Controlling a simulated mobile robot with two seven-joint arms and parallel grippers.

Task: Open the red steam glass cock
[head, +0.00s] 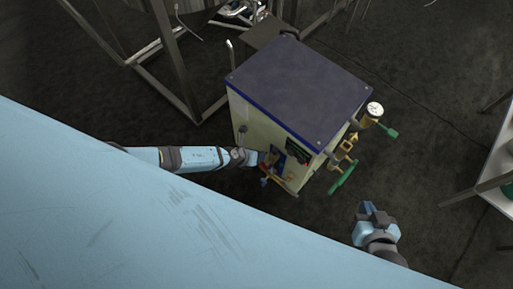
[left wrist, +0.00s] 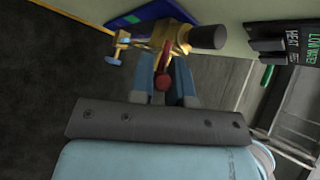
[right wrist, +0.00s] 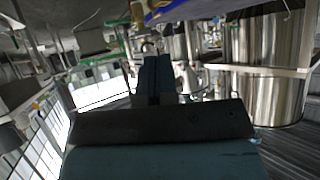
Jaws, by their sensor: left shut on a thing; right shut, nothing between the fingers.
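The red steam glass cock (left wrist: 164,78) shows in the left wrist view as a red lever with a rounded end, on a brass fitting (left wrist: 172,42) at the boiler cabinet's face. My left gripper (left wrist: 164,80) is shut on the red lever, its blue fingers on both sides of it. In the head view my left gripper (head: 256,160) reaches the lower front of the cabinet (head: 300,85), where small red and orange parts show; the grip itself is too small to make out there. My right gripper (head: 374,210) is shut and empty, apart from the cabinet; it also shows in the right wrist view (right wrist: 155,62).
A green-handled valve (head: 342,178) and a pressure gauge (head: 374,109) stick out from the cabinet's right side. A blue-handled brass tap (left wrist: 116,50) sits left of the red lever. A metal frame (head: 180,60) stands behind. A white table (head: 500,165) is at the right. Floor between is clear.

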